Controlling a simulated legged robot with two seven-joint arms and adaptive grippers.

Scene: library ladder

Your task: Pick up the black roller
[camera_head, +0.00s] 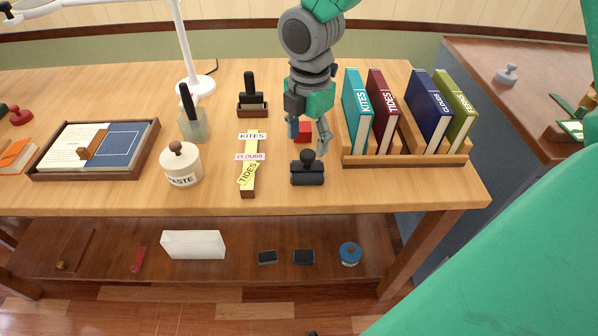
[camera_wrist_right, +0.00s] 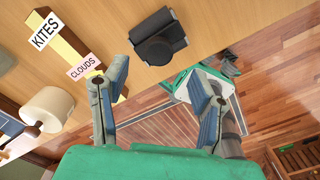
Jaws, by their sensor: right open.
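The black roller (camera_head: 307,172), a dark cylinder with a knobbed handle on top, lies near the front edge of the wooden table in the head view. It also shows in the right wrist view (camera_wrist_right: 158,40), beyond the fingertips. My right gripper (camera_head: 309,136) is open and empty, with its fingers pointing down just behind the roller in the head view. In the wrist view the open fingers (camera_wrist_right: 158,74) stand apart with the roller ahead of the gap. I cannot tell the exact height between them. My left gripper is not in view.
A red block (camera_head: 303,131) sits behind the fingers. A book rack (camera_head: 400,160) stands close on the right. A label strip (camera_head: 249,186), paste jar (camera_head: 181,166) and black-handled stamp (camera_head: 252,100) are to the left. Beneath is a lower shelf (camera_head: 210,278).

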